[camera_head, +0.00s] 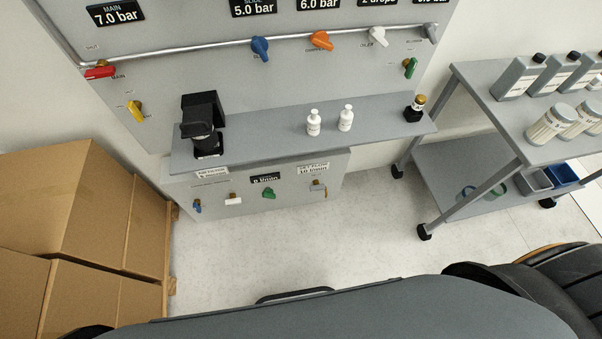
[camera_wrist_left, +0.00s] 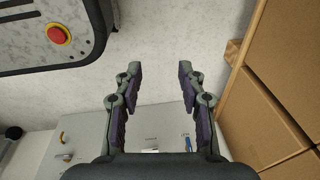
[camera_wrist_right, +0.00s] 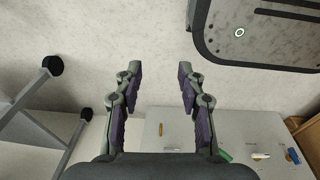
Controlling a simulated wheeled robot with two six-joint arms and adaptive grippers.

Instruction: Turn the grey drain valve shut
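Two valves with grey handles show in the head view. One grey valve (camera_head: 431,32) is at the upper right of the wall panel. Another grey-handled valve (camera_head: 318,187) with a brass stem is at the right end of the lower panel; its label is too small to read, so I cannot tell which is the drain valve. A brass stem, seemingly of the lower one, shows in the right wrist view (camera_wrist_right: 160,129). My left gripper (camera_wrist_left: 160,70) and my right gripper (camera_wrist_right: 160,70) are open and empty, apart from any valve. Neither gripper shows in the head view.
The lower panel (camera_head: 250,206) also has blue, white and green valves. A shelf (camera_head: 270,139) with bottles and a black device overhangs it. Cardboard boxes (camera_head: 110,210) stand left; a grey cart (camera_head: 455,150) stands right. The floor (camera_head: 300,245) between is clear.

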